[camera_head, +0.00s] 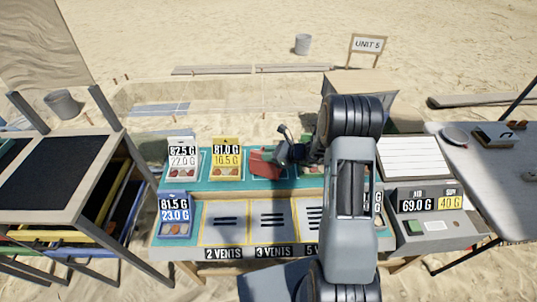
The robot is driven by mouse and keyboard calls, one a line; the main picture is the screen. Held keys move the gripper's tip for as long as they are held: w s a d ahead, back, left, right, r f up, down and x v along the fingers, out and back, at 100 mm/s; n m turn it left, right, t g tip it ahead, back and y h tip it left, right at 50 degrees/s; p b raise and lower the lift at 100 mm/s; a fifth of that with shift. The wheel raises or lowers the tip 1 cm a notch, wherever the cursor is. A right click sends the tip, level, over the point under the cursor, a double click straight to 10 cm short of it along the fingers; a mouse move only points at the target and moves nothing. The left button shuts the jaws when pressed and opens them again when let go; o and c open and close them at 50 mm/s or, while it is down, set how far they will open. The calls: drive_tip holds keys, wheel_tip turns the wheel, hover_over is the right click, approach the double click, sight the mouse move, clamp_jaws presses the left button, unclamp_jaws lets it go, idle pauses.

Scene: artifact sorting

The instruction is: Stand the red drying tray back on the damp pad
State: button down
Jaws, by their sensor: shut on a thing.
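The red drying tray (263,164) is at the back middle of the teal bench (206,189), right of the yellow tray. My gripper (279,155) reaches in from the right and is shut on the red tray's right side. The tray looks tilted. Whether its bottom touches the bench is too small to tell. A pale-edged patch shows beneath and beside the tray; I cannot tell for certain that it is the damp pad. My arm hides the bench to the right of the tray.
A white tray (182,170) and a yellow tray (226,168) stand to the left, each with a number card. A blue tray (174,228) is at the front left. Marked vent bays (224,225) line the front. A grey scale unit (436,229) stands at right.

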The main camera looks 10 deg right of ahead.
drive_tip(key=shift+f+b, duration=0.55)
drive_tip(key=c, duration=1)
unclamp_jaws()
drive_tip(key=b+v, duration=0.2)
drive_tip(key=v, duration=1.2)
drive_tip(key=s+a+f+n+g+h, duration=0.1)
drive_tip(key=s+n+g+h, duration=0.15)
drive_tip(key=s+n, duration=0.3)
drive_tip(key=s+a+n+g+h, duration=0.2)
drive_tip(key=s+n+g, duration=0.25)
drive_tip(key=n, duration=0.25)
drive_tip(key=s+a+r+n+t+h, duration=0.2)
drive_tip(key=s+a+r+n+h, duration=0.1)
drive_tip(key=r+n, duration=0.3)
drive_tip(key=s+a+r+n+t+h, duration=0.2)
drive_tip(key=s+a+r+n+h, duration=0.1)
drive_tip(key=r+n, duration=0.3)
drive_tip(key=shift+s+r+h, duration=0.25)
drive_tip(key=shift+s+h, duration=0.1)
drive_tip(key=shift+s, duration=0.55)
